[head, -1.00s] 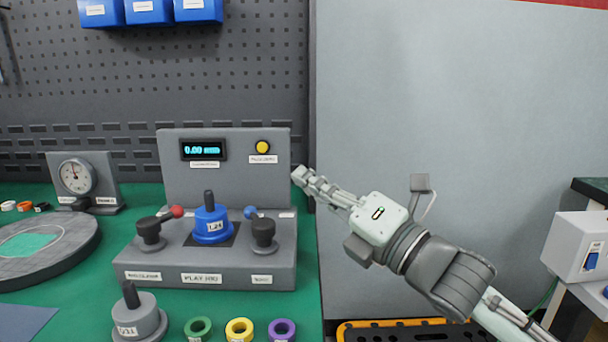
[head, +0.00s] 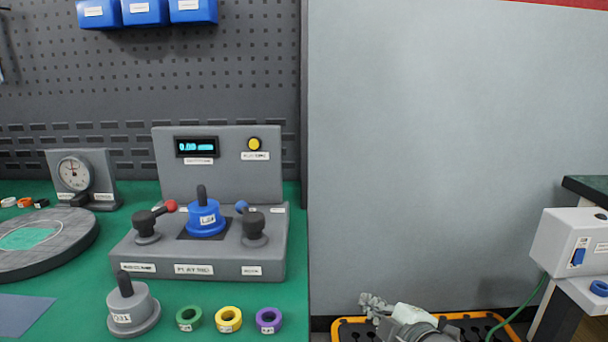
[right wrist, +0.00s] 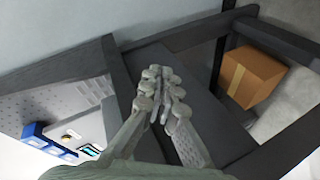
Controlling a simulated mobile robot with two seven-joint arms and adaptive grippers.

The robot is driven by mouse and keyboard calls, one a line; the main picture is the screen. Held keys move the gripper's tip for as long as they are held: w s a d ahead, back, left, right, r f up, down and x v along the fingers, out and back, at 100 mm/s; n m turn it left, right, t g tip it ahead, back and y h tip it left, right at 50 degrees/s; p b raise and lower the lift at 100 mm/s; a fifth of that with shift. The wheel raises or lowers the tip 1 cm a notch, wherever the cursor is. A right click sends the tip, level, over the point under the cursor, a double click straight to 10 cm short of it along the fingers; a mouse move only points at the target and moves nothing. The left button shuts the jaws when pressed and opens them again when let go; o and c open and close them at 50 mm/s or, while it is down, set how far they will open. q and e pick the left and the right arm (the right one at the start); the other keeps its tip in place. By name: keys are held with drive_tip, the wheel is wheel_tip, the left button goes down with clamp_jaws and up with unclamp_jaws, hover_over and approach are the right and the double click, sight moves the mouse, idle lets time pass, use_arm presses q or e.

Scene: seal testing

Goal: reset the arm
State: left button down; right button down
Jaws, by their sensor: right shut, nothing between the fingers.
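My right gripper (head: 374,303) is low at the bottom of the head view, right of the green bench and in front of the grey wall. It is shut and empty. In the right wrist view its fingers (right wrist: 163,95) are together, with nothing held between them. The testing station (head: 200,262) stands on the bench, left of and apart from the gripper. It holds a blue part (head: 206,220) with a dark knob, between a red-tipped lever and a blue-tipped lever. My left gripper is not in view.
A grey knobbed part (head: 133,308) and green, yellow and purple rings (head: 228,319) lie at the bench front. A dial gauge (head: 75,174) stands left. An orange-edged black tray (head: 486,325) is low behind my right arm. A white switch box (head: 570,243) stands right. A cardboard box (right wrist: 252,77) shows in the wrist view.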

drive_tip(key=s+d+f+m+g+h, duration=0.2)
drive_tip(key=s+d+f+m, duration=0.25)
drive_tip(key=f, duration=0.45)
drive_tip(key=s+d+f+m+g+h, duration=0.1)
drive_tip(key=s+d+f+m+g, duration=0.2)
drive_tip(key=s+f, duration=0.35)
drive_tip(key=s+d+f+m+g+h, duration=0.1)
drive_tip(key=s+d+f+m+g, duration=0.1)
drive_tip(key=s+f, duration=0.5)
drive_tip(key=s+d+f+m+g+h, duration=0.1)
drive_tip(key=s+d+f+m+g, duration=0.2)
drive_tip(key=s+f, duration=0.5)
drive_tip(key=shift+s+d+m, duration=0.75)
drive_tip(key=shift+m, duration=0.2)
